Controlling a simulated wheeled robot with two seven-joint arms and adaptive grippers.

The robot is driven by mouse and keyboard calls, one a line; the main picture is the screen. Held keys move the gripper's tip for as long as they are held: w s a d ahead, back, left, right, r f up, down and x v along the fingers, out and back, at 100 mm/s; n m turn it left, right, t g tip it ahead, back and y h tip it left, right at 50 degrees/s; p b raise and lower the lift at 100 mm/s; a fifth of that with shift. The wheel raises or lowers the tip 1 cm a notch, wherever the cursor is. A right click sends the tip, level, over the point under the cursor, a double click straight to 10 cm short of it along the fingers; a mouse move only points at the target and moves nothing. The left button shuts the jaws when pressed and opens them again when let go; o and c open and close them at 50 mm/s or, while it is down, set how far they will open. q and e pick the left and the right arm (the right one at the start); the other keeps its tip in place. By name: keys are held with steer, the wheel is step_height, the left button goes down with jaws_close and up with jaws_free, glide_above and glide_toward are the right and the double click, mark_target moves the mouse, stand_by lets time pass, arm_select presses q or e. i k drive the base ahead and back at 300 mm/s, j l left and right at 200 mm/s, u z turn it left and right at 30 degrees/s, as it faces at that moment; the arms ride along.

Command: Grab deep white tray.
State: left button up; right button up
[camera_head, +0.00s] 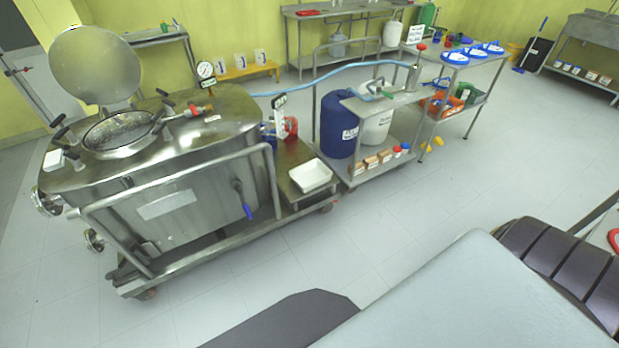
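A white tray (311,177) with raised sides rests on a low metal ledge (291,158) at the right end of the steel reactor's cart. Its inside looks empty, and nothing covers it. Neither my left nor my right gripper is in view. A large pale part of my own body fills the lower right of the head view, well apart from the tray.
The steel reactor (180,190) with an open round lid (96,66) stands on a railed cart left of the tray. A trolley with a blue drum (338,125) and a white drum (377,126) stands to the right. The floor (390,205) in front is clear.

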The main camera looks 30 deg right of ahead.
mark_target(311, 175)
steer(key=i+l+z, duration=0.1)
steer(key=l, duration=0.35)
steer(key=i+l, duration=0.3)
steer(key=i+l+z, duration=0.15)
steer(key=l, duration=0.35)
steer(key=i, duration=0.1)
